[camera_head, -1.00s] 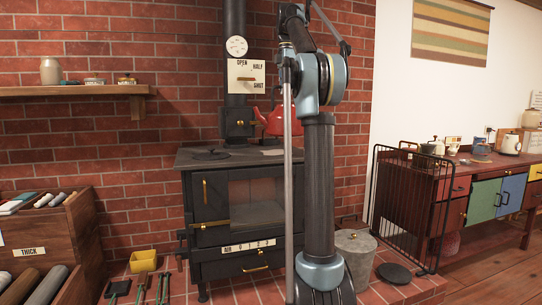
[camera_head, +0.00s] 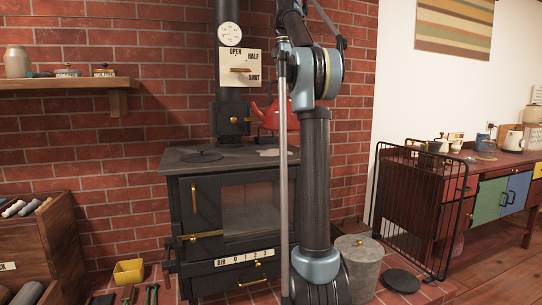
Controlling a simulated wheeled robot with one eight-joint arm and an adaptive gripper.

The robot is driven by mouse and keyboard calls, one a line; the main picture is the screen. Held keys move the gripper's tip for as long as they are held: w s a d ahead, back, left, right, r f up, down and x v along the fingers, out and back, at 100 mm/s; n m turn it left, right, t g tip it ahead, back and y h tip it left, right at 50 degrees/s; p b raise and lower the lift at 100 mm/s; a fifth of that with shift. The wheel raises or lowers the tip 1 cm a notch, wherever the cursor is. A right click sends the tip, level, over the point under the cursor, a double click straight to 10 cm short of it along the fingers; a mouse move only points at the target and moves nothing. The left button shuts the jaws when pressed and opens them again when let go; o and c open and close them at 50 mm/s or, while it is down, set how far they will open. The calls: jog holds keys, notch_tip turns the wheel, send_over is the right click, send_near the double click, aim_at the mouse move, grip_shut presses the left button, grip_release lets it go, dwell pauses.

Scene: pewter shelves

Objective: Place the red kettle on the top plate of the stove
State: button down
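The red kettle (camera_head: 271,117) shows at the back right of the stove, its spout pointing left and its right part hidden behind my arm. Its visible bottom edge appears above the stove's back edge; I cannot tell what bears it. The black stove (camera_head: 185,225) stands against the brick wall with its flue rising behind. A round dark plate (camera_head: 203,156) lies on the left of its top. A pale patch shows on the top right of it. My arm rises in front of the stove's right side and leaves the picture at the top; my gripper is out of view.
A dark metal guard (camera_head: 405,210) stands right of my arm, before a sideboard (camera_head: 456,198). A lidded grey bin (camera_head: 358,268) and dark disc (camera_head: 401,281) are on the hearth. A yellow box (camera_head: 129,271) stands left of the stove. A wall shelf (camera_head: 60,84) is upper left.

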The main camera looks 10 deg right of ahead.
aim_at(282, 108)
jog(key=shift+a+f, duration=0.1)
jog(key=shift+a, duration=0.15)
jog(key=shift+f, duration=4.9)
jog(key=c, duration=1.7)
grip_release()
notch_tip(282, 108, up, 12)
jog(key=shift+r, duration=0.1)
